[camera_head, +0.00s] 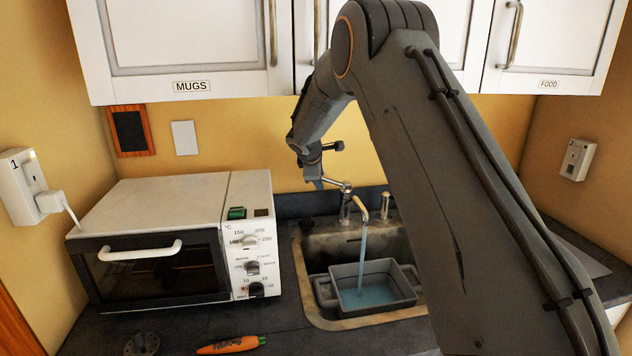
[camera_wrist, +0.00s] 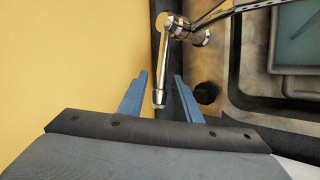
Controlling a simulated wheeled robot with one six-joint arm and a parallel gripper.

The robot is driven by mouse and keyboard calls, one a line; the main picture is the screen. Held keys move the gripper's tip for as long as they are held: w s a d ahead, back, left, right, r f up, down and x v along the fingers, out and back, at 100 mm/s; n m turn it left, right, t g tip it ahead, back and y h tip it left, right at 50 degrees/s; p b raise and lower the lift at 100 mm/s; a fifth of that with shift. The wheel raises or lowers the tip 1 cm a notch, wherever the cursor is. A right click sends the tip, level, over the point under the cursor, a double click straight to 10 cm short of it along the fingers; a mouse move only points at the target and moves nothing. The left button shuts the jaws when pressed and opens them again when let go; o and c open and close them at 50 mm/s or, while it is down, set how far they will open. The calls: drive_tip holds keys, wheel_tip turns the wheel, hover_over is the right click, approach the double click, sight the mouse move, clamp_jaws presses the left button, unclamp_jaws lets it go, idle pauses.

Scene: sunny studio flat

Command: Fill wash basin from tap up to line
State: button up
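The grey wash basin (camera_head: 322,293) stands in the sink under the tap, with blue water (camera_head: 368,294) in it; its far part shows in the wrist view (camera_wrist: 290,67). A fill line cannot be made out. The tap (camera_head: 346,206) is running, and a stream of water (camera_head: 362,245) falls from its spout into the basin. In the wrist view the tap's metal lever (camera_wrist: 160,96) points between the two blue fingers of my gripper (camera_wrist: 160,88). The fingers are apart, with a gap showing on each side of the lever. In the head view my gripper (camera_head: 318,184) is small, beside the lever end.
The metal sink (camera_head: 308,262) is set in the dark worktop (camera_head: 300,335). A white toaster oven (camera_head: 165,200) stands left of it. A carrot-shaped thing (camera_head: 230,345) lies in front. Wall cupboards (camera_head: 190,50) hang above. My arm hides the sink's right side.

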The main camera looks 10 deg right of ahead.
drive_tip(key=s+a+r+b, duration=0.1)
drive_tip(key=s+a+b, duration=0.2)
drive_tip(key=s, duration=0.4)
drive_tip(key=s+a+r+b, duration=0.2)
drive_tip(key=s+a+b, duration=0.1)
drive_tip(key=s, duration=0.4)
drive_tip(key=shift+a+r+b, duration=0.2)
drive_tip(key=shift+r+b, duration=0.1)
drive_tip(key=shift+b, duration=0.55)
drive_tip(key=shift+w, duration=0.1)
idle(5.6)
